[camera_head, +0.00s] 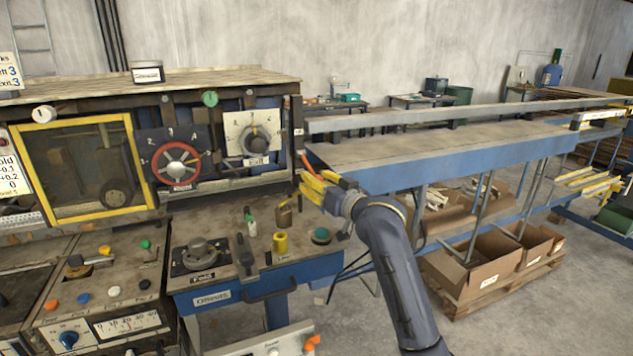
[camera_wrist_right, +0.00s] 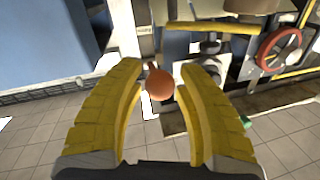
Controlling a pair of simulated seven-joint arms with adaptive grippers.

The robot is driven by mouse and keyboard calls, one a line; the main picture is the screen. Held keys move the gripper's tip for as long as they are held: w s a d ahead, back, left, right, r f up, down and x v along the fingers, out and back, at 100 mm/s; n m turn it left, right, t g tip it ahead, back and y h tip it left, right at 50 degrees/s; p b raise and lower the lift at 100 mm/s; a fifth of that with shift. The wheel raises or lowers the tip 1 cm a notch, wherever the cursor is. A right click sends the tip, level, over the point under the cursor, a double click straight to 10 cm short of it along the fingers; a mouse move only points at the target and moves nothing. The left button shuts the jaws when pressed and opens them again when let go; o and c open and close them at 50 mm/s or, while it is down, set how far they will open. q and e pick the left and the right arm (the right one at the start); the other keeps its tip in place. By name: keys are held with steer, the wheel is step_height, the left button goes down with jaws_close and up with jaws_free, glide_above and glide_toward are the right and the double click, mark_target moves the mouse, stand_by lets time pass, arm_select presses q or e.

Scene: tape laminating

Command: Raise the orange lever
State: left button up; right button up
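The orange lever (camera_head: 305,161) is at the right end of the control panel, beside the dial with the pointer, and slants upward. In the right wrist view its rounded orange end (camera_wrist_right: 160,84) lies between the two yellow fingers. My right gripper (camera_head: 312,184) is at the panel's right edge, next to the lever. Its fingers (camera_wrist_right: 158,92) are spread on either side of the lever's end, with a gap at the left finger; I cannot tell whether the right finger touches. The lever's base is not clearly visible. My left gripper is not in view.
A red handwheel (camera_head: 175,162) and a pointer dial (camera_head: 253,138) are on the panel to the left. A bench below holds a yellow cylinder (camera_head: 280,243) and a green button (camera_head: 321,235). A long blue-sided table (camera_head: 430,155) extends right, with cardboard boxes (camera_head: 478,270) underneath.

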jaws_close()
